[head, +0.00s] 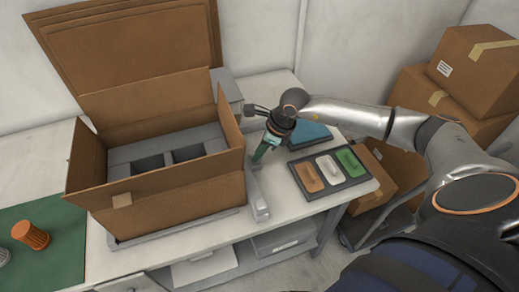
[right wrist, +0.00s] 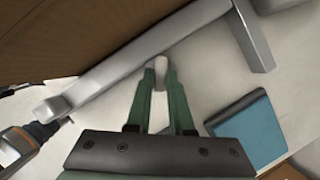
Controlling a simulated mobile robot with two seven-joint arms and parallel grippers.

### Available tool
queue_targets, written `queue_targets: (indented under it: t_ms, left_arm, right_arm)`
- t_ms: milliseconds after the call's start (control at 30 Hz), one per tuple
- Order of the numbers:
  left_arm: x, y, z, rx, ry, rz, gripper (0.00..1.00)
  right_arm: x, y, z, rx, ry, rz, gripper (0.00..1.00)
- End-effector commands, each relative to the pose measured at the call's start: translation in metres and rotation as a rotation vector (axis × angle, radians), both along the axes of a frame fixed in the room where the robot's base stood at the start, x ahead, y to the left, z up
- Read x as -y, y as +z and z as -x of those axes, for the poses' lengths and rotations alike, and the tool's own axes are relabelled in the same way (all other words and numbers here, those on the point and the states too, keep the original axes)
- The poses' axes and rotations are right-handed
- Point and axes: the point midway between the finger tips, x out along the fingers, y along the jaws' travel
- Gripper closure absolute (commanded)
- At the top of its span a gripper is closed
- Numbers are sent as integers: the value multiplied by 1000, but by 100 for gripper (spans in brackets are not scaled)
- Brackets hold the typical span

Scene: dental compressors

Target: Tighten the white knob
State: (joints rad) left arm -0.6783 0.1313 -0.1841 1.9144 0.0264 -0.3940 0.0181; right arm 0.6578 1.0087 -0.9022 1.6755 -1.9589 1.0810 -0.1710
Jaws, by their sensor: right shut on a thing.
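The white knob (right wrist: 160,71) shows in the right wrist view as a small pale piece between the tips of my green fingers, by the edge of a grey metal rail (right wrist: 135,59). My right gripper (right wrist: 160,78) is shut on the knob, with a fingertip on each side of it. In the head view my right gripper (head: 258,158) points down just right of the open cardboard box, above the grey rail (head: 257,196). The knob cannot be made out there. My left gripper is not in view.
The open cardboard box (head: 178,202) with a grey insert stands close left of the gripper. A blue pad (head: 312,134) and a dark tray (head: 341,187) with orange, white and green pieces lie to the right.

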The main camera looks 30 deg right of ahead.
Motion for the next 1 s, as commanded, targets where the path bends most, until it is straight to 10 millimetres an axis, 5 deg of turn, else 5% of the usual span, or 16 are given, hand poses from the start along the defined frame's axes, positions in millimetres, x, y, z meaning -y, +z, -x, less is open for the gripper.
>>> queue_targets:
  t_ms: [1000]
  left_arm:
    - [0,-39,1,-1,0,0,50]
  right_arm:
    - [-10,-1,1,2,-847,-4,100]
